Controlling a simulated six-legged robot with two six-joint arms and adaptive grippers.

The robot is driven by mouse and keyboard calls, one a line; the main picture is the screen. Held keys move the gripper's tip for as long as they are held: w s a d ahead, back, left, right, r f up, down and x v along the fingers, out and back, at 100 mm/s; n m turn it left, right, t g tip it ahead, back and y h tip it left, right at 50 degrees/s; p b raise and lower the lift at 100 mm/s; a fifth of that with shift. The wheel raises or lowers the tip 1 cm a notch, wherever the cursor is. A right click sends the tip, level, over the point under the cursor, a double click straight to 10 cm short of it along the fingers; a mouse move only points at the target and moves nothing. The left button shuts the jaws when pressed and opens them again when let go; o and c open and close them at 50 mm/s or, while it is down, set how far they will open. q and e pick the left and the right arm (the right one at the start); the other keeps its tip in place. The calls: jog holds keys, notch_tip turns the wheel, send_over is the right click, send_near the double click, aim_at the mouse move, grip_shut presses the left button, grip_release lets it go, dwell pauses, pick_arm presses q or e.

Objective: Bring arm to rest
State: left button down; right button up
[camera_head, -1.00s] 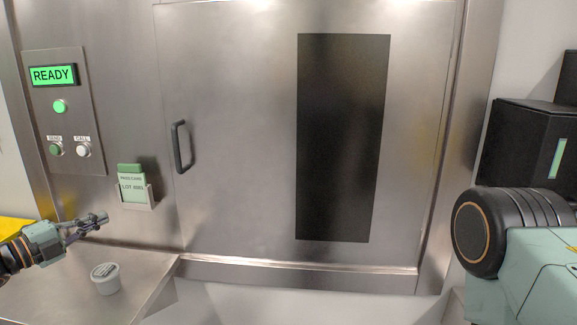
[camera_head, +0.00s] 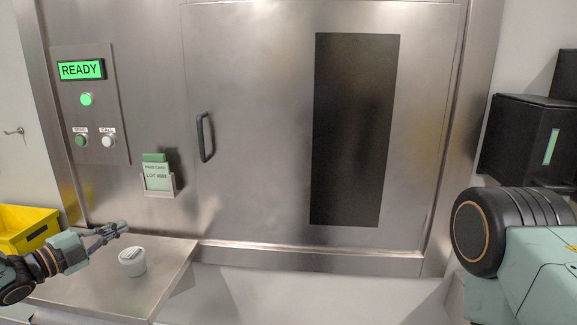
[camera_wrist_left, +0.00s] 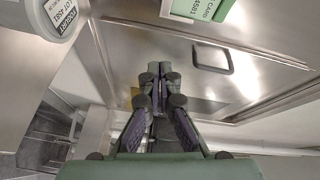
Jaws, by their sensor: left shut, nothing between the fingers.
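My left gripper (camera_head: 112,232) comes in from the left in the head view, above the steel shelf (camera_head: 90,290). It is shut and empty. It also shows from behind in the left wrist view (camera_wrist_left: 160,75), with its fingers together. A small white tub (camera_head: 132,263) stands upright on the shelf, to the right of and below the fingertips, apart from them. The tub's labelled lid (camera_wrist_left: 62,12) shows at the top left of the wrist view. My right gripper is not in view; only part of my right arm shows at the right edge.
A steel door (camera_head: 255,130) with a dark window and handle (camera_head: 206,138) is closed. A panel (camera_head: 92,110) reads READY in green. A green lot card (camera_head: 157,175) sits in a wall holder. A yellow bin (camera_head: 28,228) stands at the left. A black box (camera_head: 525,140) is at right.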

pick_arm(q)
jog(key=s+d+f+n+g+y, duration=0.25)
jog(key=s+d+f+n, duration=0.35)
jog(key=d+f, duration=0.3)
jog(key=s+d+f+n+g+y, duration=0.25)
jog(key=s+d+f+n, duration=0.4)
jog(key=f, duration=0.45)
jog(key=s+d+f+n+g+y, duration=0.1)
jog(key=s+d+f+n+g, duration=0.15)
jog(key=s, duration=0.35)
jog(key=s+d+f+n+g, duration=0.1)
jog(key=s+f, duration=0.2)
jog(key=s, duration=0.3)
jog(key=s+d+f+n+g+y, duration=0.1)
jog(key=s+f+n+g, duration=0.1)
jog(key=s, duration=0.5)
jog(key=s+a+n+g+y, duration=0.15)
jog(key=s+n+g, duration=0.3)
jog(key=s, duration=1.15)
notch_tip(320, 180, down, 11)
jog(key=b, duration=1.1)
jog(key=shift+s+d+m, duration=0.15)
jog(key=shift+d+m, duration=0.05)
jog(key=shift+m, duration=0.15)
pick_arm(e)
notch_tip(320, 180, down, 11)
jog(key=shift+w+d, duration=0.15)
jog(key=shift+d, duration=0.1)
pick_arm(q)
jog(key=shift+r, duration=0.1)
